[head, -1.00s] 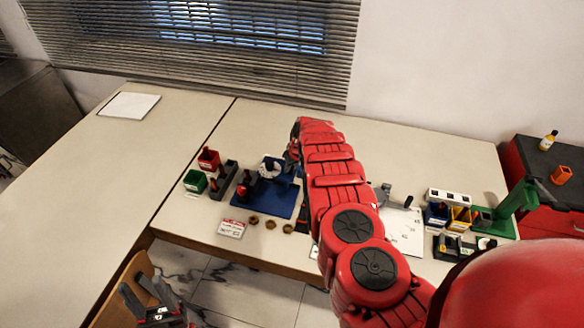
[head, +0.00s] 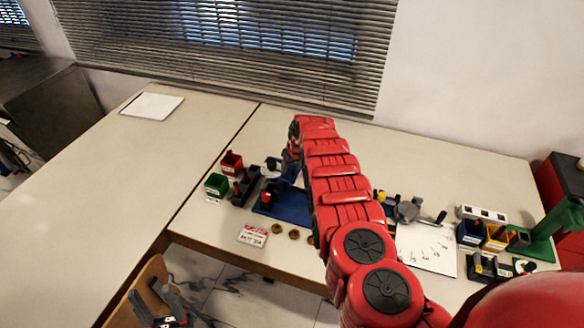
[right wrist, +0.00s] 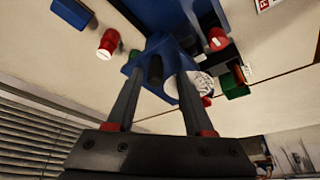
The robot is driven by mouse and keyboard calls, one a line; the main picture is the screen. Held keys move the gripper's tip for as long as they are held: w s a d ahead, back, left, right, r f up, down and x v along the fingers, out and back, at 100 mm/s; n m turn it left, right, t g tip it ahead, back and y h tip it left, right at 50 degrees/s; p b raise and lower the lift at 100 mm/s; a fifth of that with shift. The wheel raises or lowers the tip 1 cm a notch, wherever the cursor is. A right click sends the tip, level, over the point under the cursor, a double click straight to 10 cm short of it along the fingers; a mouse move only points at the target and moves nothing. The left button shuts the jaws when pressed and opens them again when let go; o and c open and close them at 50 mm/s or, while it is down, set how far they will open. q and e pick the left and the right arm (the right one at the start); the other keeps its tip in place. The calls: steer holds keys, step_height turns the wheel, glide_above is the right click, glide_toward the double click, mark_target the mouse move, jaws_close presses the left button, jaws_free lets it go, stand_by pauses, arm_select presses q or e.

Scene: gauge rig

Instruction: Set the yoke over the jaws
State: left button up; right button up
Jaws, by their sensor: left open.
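I cannot tell for sure which piece is the yoke. The blue base (head: 292,208), which carries a rig with a white round dial (head: 272,164), stands near the table's middle, partly hidden behind my right arm. In the right wrist view, my right gripper (right wrist: 158,76) has its fingers apart. The white dial (right wrist: 203,84) is beside the right finger. In the head view my right gripper (head: 291,158) is mostly hidden. My left gripper (head: 158,304) is open and empty, below the table edge.
A red bin (head: 231,162) and a green bin (head: 216,184) stand left of the base. Several brass rings and a label card (head: 252,236) lie in front. A grey piece with a black handle (head: 409,209), a white sheet (head: 428,248) and a green stand (head: 556,220) are right. The left table is mostly clear.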

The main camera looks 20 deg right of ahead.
steer(key=shift+s+d, duration=0.1)
steer(key=shift+d, duration=0.1)
steer(key=shift+r, duration=0.1)
steer(key=shift+s+d+r, duration=0.1)
steer(key=shift+d+r, duration=0.05)
steer(key=shift+r, duration=0.4)
steer(key=shift+s+r, duration=0.1)
steer(key=shift+r, duration=0.3)
steer(key=shift+s+r, duration=0.25)
steer(key=shift+s, duration=0.05)
steer(key=b+v, duration=0.1)
steer(key=v, duration=0.2)
steer(key=p+v, duration=1)
steer(key=v, duration=0.1)
steer(key=shift+r, duration=0.3)
